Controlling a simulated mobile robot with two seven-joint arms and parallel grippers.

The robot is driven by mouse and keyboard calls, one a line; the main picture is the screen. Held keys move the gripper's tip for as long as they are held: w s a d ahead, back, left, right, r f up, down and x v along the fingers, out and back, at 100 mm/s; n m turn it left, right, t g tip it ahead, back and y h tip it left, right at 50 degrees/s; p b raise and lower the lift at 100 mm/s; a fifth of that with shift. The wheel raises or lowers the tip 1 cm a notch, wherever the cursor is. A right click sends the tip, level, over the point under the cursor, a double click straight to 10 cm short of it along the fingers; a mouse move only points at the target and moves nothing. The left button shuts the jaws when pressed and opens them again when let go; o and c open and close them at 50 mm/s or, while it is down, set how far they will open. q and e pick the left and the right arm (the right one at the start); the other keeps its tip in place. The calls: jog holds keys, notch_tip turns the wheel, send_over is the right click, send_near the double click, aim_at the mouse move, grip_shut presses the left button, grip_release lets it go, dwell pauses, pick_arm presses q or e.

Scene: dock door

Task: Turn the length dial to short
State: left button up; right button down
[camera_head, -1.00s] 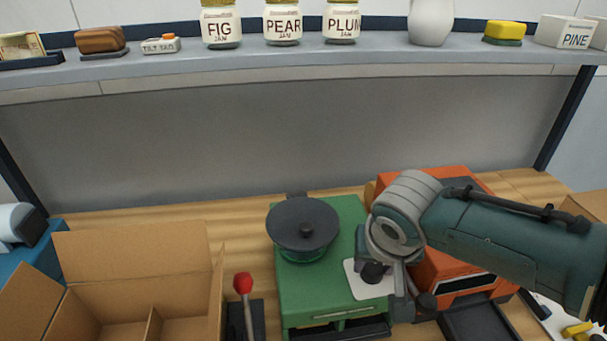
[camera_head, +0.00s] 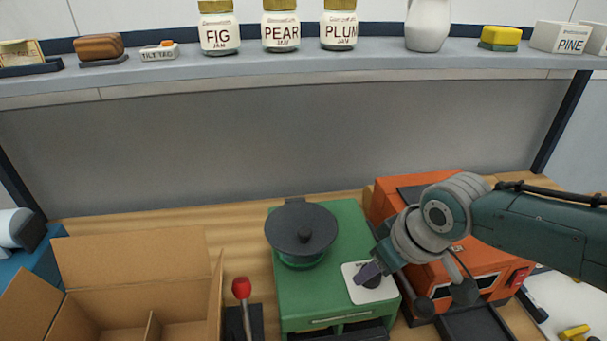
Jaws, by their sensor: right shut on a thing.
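The length dial (camera_head: 373,281) is a dark knob on a white plate (camera_head: 390,293) on top of the green machine (camera_head: 295,289). My right gripper (camera_head: 369,273) reaches down over the plate from the right. Its fingers are shut on the dial and hide part of it. The small print on the plate is partly covered, and I cannot read the dial's setting. My left gripper is not in view.
A black round lid or reel (camera_head: 302,228) sits on the green machine. An orange machine (camera_head: 400,190) stands close on its right. A red-knobbed lever (camera_head: 241,288) and an open cardboard box (camera_head: 130,258) are on the left. A shelf (camera_head: 290,68) with jars runs behind.

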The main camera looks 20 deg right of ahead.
jog(key=shift+f, duration=0.1)
dwell(0.4)
jog(key=shift+c, duration=1.9)
grip_release()
jog(key=shift+s+r+p, duration=0.2)
jog(key=shift+r+p, duration=0.15)
jog(key=shift+r, duration=0.2)
jog(key=p+v, duration=0.3)
jog(key=v, duration=0.6)
jog(key=shift+f, duration=0.1)
